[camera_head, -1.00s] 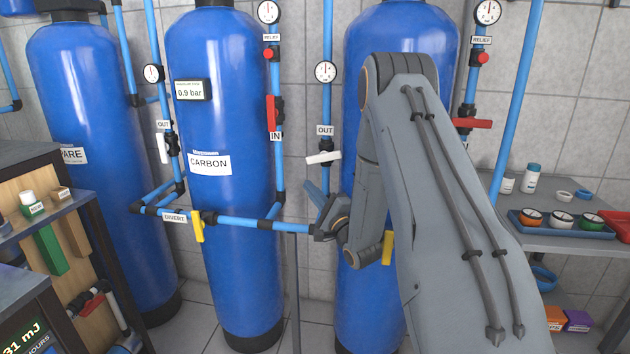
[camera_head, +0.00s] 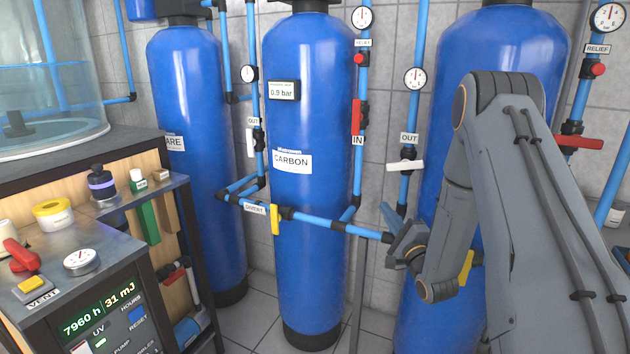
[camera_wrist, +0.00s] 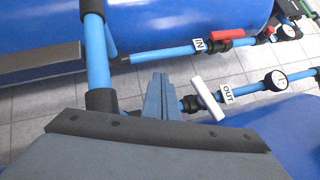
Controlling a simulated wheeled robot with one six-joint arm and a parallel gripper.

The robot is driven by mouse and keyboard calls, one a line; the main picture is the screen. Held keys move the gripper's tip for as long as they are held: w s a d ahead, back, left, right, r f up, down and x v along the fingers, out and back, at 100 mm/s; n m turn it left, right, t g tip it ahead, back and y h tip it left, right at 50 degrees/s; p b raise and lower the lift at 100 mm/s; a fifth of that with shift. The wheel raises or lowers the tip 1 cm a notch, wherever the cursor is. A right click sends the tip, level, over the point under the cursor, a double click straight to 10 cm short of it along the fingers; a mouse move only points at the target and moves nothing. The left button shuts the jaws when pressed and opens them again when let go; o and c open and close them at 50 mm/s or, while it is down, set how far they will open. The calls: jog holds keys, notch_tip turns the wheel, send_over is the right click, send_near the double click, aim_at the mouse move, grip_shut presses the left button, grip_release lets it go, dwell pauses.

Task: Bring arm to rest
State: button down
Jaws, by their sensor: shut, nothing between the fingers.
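My gripper (camera_head: 390,214) is in the right half of the head view, in front of the gap between the carbon tank (camera_head: 302,110) and the blue tank to its right (camera_head: 500,50). Its fingers are together and hold nothing. In the wrist view the closed fingers (camera_wrist: 160,97) point away near a white-handled OUT valve (camera_wrist: 208,98). I cannot tell whether they touch any pipe. My arm is bent, with its forearm across the right tank and hiding part of it.
A horizontal blue pipe (camera_head: 330,226) with a yellow DIVERT handle (camera_head: 275,219) runs close to my gripper. The OUT valve's white handle (camera_head: 406,165) is just above. A bench with a display (camera_head: 100,310) stands at the left. Tiled floor shows between the tanks.

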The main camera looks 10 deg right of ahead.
jog(key=a+n+g, duration=0.1)
jog(key=n+g, duration=0.1)
jog(key=s+a+n+g+h, duration=0.1)
jog(key=n+g, duration=0.1)
jog(key=a+f+n+g+h, duration=0.1)
jog(key=n+g, duration=0.1)
jog(key=shift+s+g+p, duration=0.2)
jog(key=shift+g+p, duration=0.1)
jog(key=shift+p, duration=0.05)
jog(key=s+a+n+g, duration=0.2)
jog(key=s+n+g, duration=0.2)
jog(key=s, duration=0.6)
jog(key=s+a+n+g+h+p, duration=0.1)
jog(key=s+a+n+g, duration=0.2)
jog(key=s, duration=0.7)
jog(key=shift+f+n+g+h, duration=0.35)
jog(key=shift+n+g, duration=0.25)
jog(key=shift+g, duration=0.3)
jog(key=c, duration=2.3)
grip_release()
jog(key=s+a+r+n+g, duration=0.2)
jog(key=s+a+n+g, duration=0.1)
jog(key=s, duration=1.3)
jog(key=shift+a+r+n+g, duration=0.15)
jog(key=shift+a+n+g, duration=0.05)
jog(key=shift+n+g, duration=0.7)
jog(key=o, duration=0.4)
jog(key=shift+s, duration=0.3)
jog(key=shift+o, duration=0.2)
